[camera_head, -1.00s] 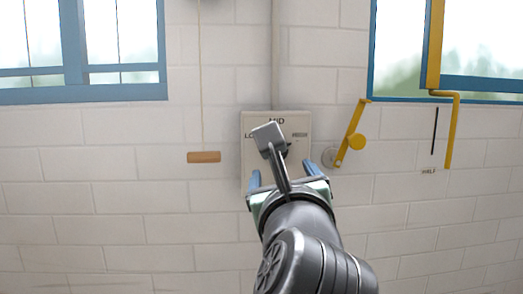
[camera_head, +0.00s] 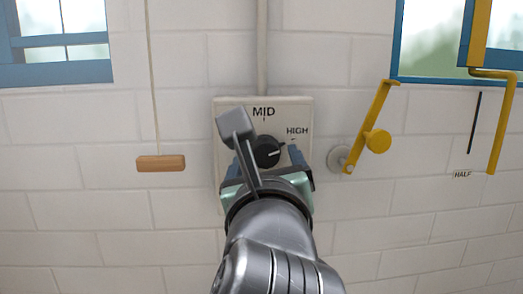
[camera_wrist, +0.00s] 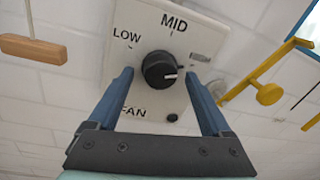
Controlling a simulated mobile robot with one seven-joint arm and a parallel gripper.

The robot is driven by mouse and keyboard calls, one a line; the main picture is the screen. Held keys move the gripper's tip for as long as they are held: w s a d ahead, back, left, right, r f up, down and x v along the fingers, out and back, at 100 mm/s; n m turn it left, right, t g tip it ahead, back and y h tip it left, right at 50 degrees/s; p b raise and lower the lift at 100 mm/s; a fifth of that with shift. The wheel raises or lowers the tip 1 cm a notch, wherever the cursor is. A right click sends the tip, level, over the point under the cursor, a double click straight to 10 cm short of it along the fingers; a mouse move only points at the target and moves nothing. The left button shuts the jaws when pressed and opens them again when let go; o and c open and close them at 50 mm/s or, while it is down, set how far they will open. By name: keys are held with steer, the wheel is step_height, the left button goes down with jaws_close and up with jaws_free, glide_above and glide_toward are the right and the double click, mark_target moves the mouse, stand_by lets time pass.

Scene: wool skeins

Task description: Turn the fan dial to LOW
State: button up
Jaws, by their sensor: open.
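In the wrist view the knob (camera_wrist: 158,70) shows LOW at upper left and FAN below. My gripper (camera_head: 267,160) is open in front of the plate. In the wrist view its blue fingers (camera_wrist: 158,77) stand to either side of the knob, with gaps visible. In the head view my gripper hides the LOW label.
A yellow crank handle (camera_head: 376,140) projects from the wall just right of the plate. A wooden pull (camera_head: 161,163) hangs on a cord to the left. A yellow lever (camera_head: 497,120) beside a HALF label is at far right. Windows (camera_head: 60,70) are at the upper sides.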

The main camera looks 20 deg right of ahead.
steer(key=shift+w, duration=0.1)
steer(key=shift+r, duration=0.1)
steer(key=shift+s, duration=0.2)
steer(key=shift+c, duration=0.2)
jaws_close()
